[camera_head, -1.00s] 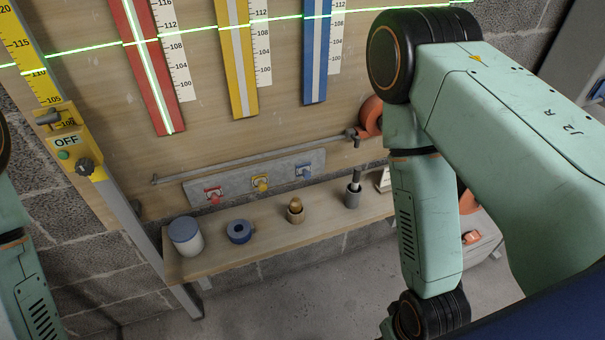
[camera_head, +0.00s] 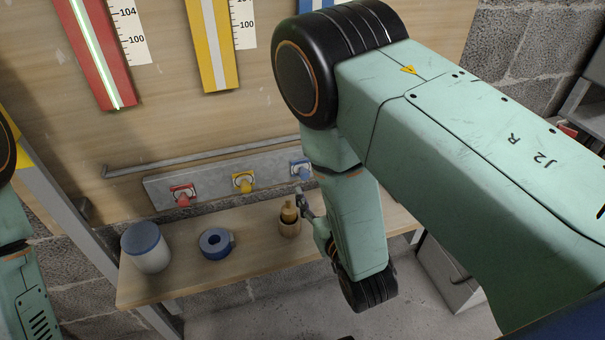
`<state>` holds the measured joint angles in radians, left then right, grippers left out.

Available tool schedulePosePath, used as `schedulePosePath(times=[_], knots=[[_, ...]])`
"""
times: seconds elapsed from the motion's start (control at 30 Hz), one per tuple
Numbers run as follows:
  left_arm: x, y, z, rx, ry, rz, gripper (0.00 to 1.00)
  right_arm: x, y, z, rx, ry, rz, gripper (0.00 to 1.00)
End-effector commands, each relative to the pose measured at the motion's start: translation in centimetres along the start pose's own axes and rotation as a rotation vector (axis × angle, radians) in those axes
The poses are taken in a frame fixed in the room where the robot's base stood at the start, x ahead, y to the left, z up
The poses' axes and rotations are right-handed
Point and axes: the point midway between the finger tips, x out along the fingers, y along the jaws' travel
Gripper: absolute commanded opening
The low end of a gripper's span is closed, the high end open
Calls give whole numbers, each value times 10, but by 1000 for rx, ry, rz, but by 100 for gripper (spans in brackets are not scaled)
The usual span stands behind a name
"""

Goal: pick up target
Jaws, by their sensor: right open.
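The task's target is not named, and I cannot tell which thing it is. On the wooden shelf stand a white jar with a blue lid (camera_head: 147,249), a blue tape roll (camera_head: 216,243) and a brown-gold bottle-like thing (camera_head: 289,212) in a small tan cup (camera_head: 290,229). My right gripper (camera_head: 302,203) is just right of the bottle-like thing, small in view and partly hidden by my right arm. It is open; I cannot tell whether it touches anything. My left arm shows at the left edge, its gripper out of view.
A grey plate with a red (camera_head: 183,196), a yellow (camera_head: 243,182) and a blue connector (camera_head: 301,170) is on the wall above the shelf (camera_head: 180,283). A metal rail (camera_head: 200,156) runs above it. Red and yellow strips with scales hang higher. My right arm covers the shelf's right part.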

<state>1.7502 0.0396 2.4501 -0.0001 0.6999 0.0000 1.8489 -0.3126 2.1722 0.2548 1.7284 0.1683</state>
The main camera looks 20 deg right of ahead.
Motion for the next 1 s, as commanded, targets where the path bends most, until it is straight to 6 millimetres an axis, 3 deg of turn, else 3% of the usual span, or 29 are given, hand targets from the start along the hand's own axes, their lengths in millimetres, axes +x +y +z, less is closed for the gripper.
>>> schedulePosePath(times=[0.5, 0.8, 1.0], knots=[[28, 0, 0, 0, 0, 0, 50, 62, -1, 1, -1, -1, 0, 47], [27, 0, 0, 0, 0, 0, 50, 67, 1, 0, -1, -4, -1, 46], [27, 0, 0, -1, 0, 0, 50, 68, 1, 0, -1, -4, -1, 29]])
